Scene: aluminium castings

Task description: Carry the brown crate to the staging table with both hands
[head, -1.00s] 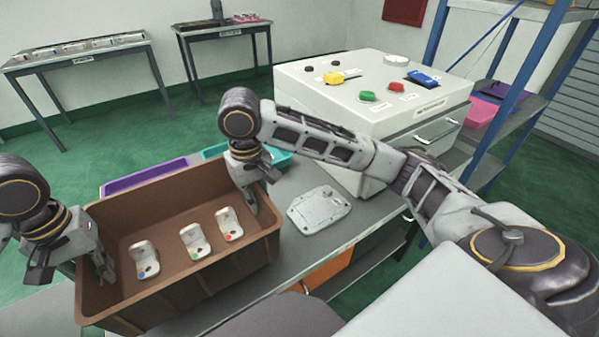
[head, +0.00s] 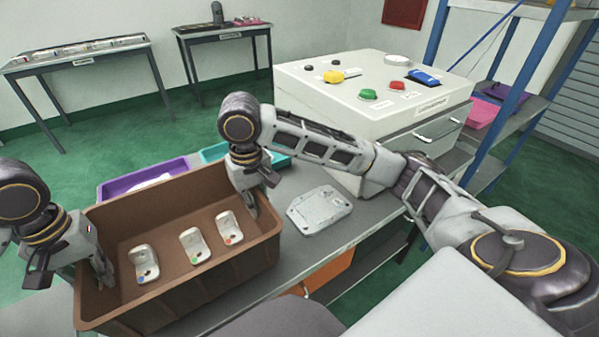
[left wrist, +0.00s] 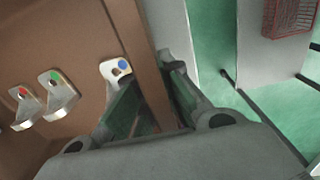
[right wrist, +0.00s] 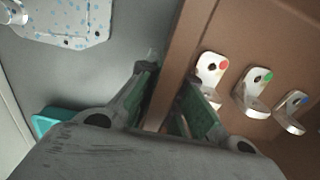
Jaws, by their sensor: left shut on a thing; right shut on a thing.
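The brown crate (head: 205,288) is in the lower left of the head view, over the near grey workbench; I cannot tell whether it touches the top. Three pale angled brackets with blue, green and red dots stand inside. My left gripper (head: 103,272) is shut on the crate's left wall, whose rim (left wrist: 135,45) shows between the fingers in the left wrist view. My right gripper (head: 250,205) is shut on the right wall, whose rim (right wrist: 180,60) shows in the right wrist view. The fingertips are partly hidden. I cannot tell which table is the staging table.
A metal plate (head: 320,210) lies right of the crate, before a white cabinet (head: 372,100). A purple tray (head: 120,187) and a teal tray (head: 213,152) sit behind it. Two tables (head: 75,64) (head: 226,33) stand at the back wall. Green floor between is clear.

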